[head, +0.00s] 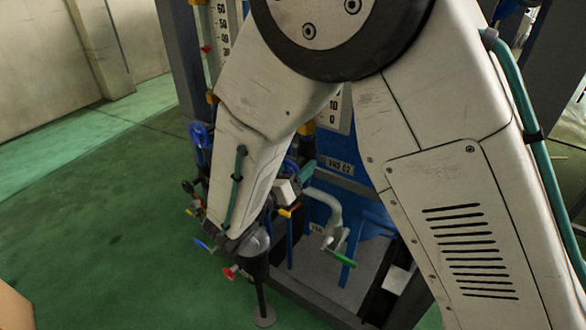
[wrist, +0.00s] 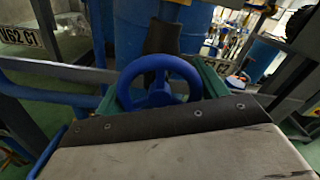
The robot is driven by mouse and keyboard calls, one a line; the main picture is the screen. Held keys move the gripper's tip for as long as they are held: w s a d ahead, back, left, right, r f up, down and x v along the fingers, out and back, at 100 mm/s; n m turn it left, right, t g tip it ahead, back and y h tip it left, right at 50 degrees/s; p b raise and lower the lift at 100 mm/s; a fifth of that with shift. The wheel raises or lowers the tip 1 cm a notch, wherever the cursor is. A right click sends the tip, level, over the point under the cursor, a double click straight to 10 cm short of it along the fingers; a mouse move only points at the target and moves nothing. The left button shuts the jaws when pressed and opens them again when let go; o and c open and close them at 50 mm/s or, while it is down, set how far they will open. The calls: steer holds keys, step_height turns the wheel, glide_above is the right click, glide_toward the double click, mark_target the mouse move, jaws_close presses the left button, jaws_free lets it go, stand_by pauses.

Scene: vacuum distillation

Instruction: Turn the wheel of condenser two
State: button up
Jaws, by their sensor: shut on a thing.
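A blue handwheel (wrist: 157,64) with spokes stands in the middle of the wrist view. My gripper (wrist: 162,88) has teal-green fingers on the left and right of this wheel and is shut on it. A dark stem or post shows behind the wheel. In the head view my gripper (head: 306,173) is mostly hidden behind my own forearm; only a teal finger shows at its right. The held wheel is nearly hidden there. I cannot read from these frames a tag that ties this wheel to condenser two.
Another blue wheel (head: 200,136) stands left of my forearm. A light pipe with a green-handled valve (head: 341,259) is right of my wrist. A label plate (wrist: 20,36) hangs at the wrist view's left. Blue drums (wrist: 205,28) stand behind. Open green floor (head: 90,230) lies left.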

steer(key=m, duration=0.6)
steer(key=shift+m, duration=0.3)
steer(key=m, duration=0.3)
steer(key=shift+a+m, duration=0.1)
steer(key=shift+m, duration=0.3)
steer(key=m, duration=0.3)
steer(key=shift+m, duration=0.3)
steer(key=m, duration=0.3)
steer(key=shift+m, duration=0.3)
steer(key=m, duration=0.3)
steer(key=shift+m, duration=0.3)
steer(key=m, duration=0.5)
steer(key=shift+m, duration=0.7)
steer(key=o, duration=1)
